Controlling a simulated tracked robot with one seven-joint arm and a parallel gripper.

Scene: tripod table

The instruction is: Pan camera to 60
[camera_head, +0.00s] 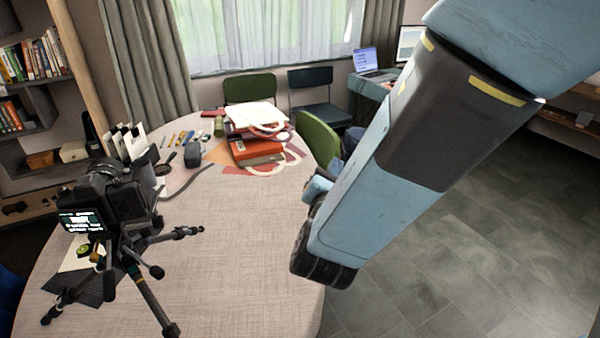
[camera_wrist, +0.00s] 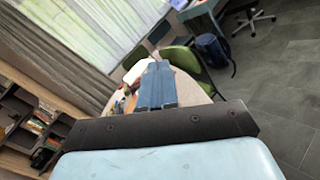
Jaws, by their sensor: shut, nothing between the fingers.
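A black camera (camera_head: 108,200) stands on a small tripod (camera_head: 140,275) on the left of the round table (camera_head: 225,235) in the head view. Its lit screen faces me, with text too small to read. A pan handle sticks out to the right from the tripod head. My gripper (camera_wrist: 157,68) shows in the wrist view with its two blue fingers together and nothing between them. My arm is to the right of the tripod, over the table's right edge, apart from the camera. The wrist view does not show the camera clearly.
Red and white boxes or books (camera_head: 257,150), pens and a dark case (camera_head: 192,155) lie at the table's back. Green chairs (camera_head: 318,138) stand behind and to the right. A bookshelf (camera_head: 30,70) is at the left. The table's middle is clear.

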